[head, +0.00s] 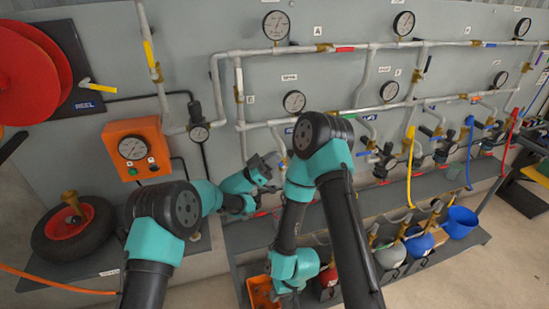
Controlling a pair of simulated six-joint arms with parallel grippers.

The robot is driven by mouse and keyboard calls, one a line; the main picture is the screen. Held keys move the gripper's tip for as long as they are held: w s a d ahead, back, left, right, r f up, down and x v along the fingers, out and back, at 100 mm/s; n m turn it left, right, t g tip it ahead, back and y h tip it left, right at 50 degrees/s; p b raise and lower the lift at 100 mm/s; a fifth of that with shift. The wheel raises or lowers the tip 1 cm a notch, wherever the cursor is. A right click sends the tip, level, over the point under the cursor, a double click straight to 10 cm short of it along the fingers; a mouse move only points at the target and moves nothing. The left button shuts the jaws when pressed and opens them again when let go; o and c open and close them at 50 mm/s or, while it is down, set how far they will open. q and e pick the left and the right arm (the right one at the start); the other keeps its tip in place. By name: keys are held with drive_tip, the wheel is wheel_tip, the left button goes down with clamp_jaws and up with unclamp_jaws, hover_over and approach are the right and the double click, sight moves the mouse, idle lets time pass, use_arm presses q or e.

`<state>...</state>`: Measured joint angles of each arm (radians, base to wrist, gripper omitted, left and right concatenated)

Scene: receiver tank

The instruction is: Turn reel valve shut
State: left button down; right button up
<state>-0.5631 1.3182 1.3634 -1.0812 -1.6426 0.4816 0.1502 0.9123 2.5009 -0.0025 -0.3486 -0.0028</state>
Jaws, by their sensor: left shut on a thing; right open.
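The reel valve's yellow lever (100,87) is on the dark plate beside the red hose reel (30,70), above the blue REEL label (86,106). The lever points right, nearly level, and no gripper is near it. My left gripper (272,163) is well to the right of it, in front of the lower pipes. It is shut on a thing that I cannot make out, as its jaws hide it. My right gripper (287,292) is low, pointing down by the orange tray (262,292), and is open; its fingertips are partly hidden.
Grey pipes with gauges (276,25) and several valves cover the panel. Another yellow lever (149,55) stands upright on the left pipe. An orange gauge box (138,148) sticks out below the reel plate.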

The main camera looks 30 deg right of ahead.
use_arm(q)
drive_tip(key=c, duration=1.5)
unclamp_jaws()
drive_tip(key=shift+r, duration=0.1)
drive_tip(key=shift+r, duration=0.65)
wheel_tip(320, 180, up, 2)
drive_tip(key=shift+s+r, duration=0.1)
drive_tip(key=shift+r, duration=0.05)
drive_tip(key=o, duration=0.9)
drive_tip(key=s, duration=0.1)
drive_tip(key=s+a, duration=0.2)
drive_tip(key=shift+s, duration=0.4)
drive_tip(key=shift+c, duration=0.2)
drive_tip(key=shift+s+a+r, duration=0.1)
drive_tip(key=shift+s+a, duration=0.2)
drive_tip(key=shift+s, duration=0.25)
drive_tip(key=shift+s+a+r, duration=0.1)
drive_tip(key=shift+s+a, duration=0.2)
drive_tip(key=shift+s, duration=0.2)
drive_tip(key=c, duration=0.9)
drive_tip(key=s+a, duration=0.1)
drive_tip(key=s, duration=0.1)
drive_tip(key=s+a, duration=0.2)
drive_tip(key=s, duration=0.1)
drive_tip(key=s+a, duration=0.1)
drive_tip(key=s, duration=0.2)
drive_tip(key=shift+a+r, duration=0.2)
drive_tip(key=shift+r, duration=0.2)
